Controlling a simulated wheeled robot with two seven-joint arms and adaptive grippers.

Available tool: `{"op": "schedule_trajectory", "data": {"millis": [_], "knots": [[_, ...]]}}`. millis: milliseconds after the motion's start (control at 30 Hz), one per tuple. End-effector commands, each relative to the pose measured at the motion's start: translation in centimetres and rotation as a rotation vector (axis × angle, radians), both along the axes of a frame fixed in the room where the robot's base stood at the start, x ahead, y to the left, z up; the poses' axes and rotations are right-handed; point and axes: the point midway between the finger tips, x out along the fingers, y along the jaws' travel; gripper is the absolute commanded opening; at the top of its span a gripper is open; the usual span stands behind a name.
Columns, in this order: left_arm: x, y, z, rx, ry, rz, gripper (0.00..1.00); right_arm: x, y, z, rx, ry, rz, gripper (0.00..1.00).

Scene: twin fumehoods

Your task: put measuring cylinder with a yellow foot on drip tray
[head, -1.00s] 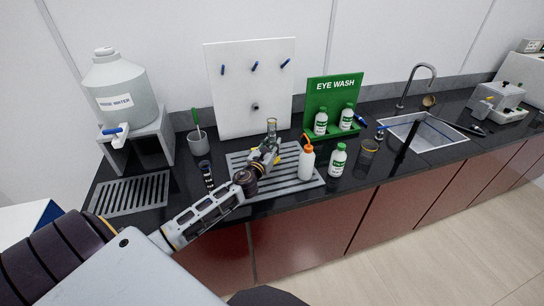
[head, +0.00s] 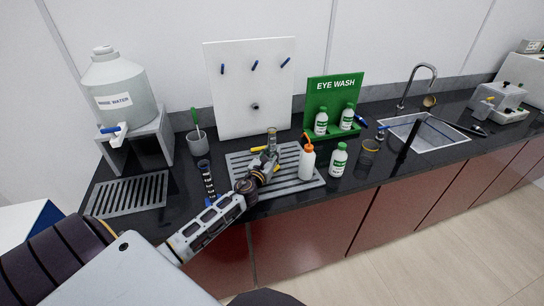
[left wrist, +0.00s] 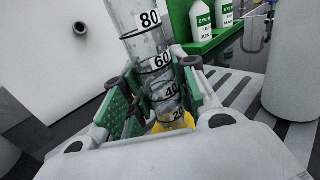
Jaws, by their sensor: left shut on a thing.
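My left gripper (head: 268,160) is shut on a clear measuring cylinder (head: 271,142), which stands roughly upright over the slatted grey middle tray (head: 308,183) in front of the white peg board. In the left wrist view, the green-padded fingers (left wrist: 150,95) are on either side of the cylinder (left wrist: 157,62), which has black marks from 20 to 80. Its yellow foot (left wrist: 158,126) shows low between the fingers, partly hidden. I cannot tell whether the foot touches the tray. My right gripper is not in view.
A white wash bottle (head: 307,163) with an orange top stands at the tray's right part. A dark-banded cylinder (head: 206,178) with a blue foot stands left of the tray. A green-labelled bottle (head: 338,160) stands to the right. Another slatted tray (head: 128,194) lies at the left.

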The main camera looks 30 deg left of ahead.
Motion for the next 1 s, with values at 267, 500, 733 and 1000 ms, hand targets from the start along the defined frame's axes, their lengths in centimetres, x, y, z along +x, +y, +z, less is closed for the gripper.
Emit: {"op": "schedule_trajectory", "data": {"millis": [267, 500, 733, 1000], "knots": [[0.01, 0.03, -0.28, 0.0, -0.001, 0.001, 0.01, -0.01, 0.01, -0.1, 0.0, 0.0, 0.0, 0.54], [0.01, 0.03, -0.55, 0.0, -0.001, 0.001, 0.01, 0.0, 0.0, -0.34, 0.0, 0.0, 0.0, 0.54], [0.0, 0.02, -0.58, 0.0, 0.0, 0.001, 0.5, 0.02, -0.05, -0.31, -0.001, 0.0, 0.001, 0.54], [0.0, 0.03, -0.56, 0.0, 0.0, 0.001, 0.5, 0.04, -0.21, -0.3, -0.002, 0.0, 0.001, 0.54]]}}
